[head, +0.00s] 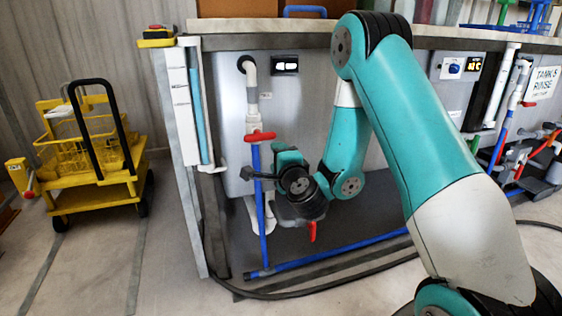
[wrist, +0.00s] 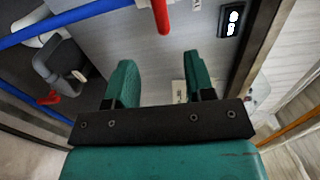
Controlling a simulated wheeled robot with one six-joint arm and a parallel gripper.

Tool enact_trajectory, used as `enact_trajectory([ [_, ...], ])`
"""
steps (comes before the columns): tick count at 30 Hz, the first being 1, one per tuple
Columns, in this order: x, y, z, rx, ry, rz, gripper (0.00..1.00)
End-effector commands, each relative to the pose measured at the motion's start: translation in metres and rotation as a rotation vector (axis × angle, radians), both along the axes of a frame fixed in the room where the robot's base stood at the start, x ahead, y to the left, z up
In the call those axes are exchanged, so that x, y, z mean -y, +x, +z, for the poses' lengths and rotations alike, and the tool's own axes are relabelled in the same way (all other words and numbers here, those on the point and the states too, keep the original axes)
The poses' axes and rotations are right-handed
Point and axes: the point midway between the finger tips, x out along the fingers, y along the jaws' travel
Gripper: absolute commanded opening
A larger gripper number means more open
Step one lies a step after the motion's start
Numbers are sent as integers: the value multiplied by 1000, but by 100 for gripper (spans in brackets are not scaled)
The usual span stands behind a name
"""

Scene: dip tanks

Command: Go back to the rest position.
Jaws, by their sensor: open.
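My gripper (wrist: 158,78) is open and empty in the wrist view. The fingertips are hard to make out there. No rest position is marked in either view.
A red valve handle (head: 260,136) sits on the pipe just above my arm's end. A red bar (wrist: 160,14) shows beyond the fingers in the wrist view. A yellow cart (head: 88,197) stands left. A black hose (head: 330,288) lies on the floor. The counter (head: 270,41) overhangs the panels.

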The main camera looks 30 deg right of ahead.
Motion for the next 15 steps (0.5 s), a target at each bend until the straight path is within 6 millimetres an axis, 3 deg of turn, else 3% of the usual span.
enact_trajectory([
  [15,-2,-5,0,-1,0,-1,49],
])
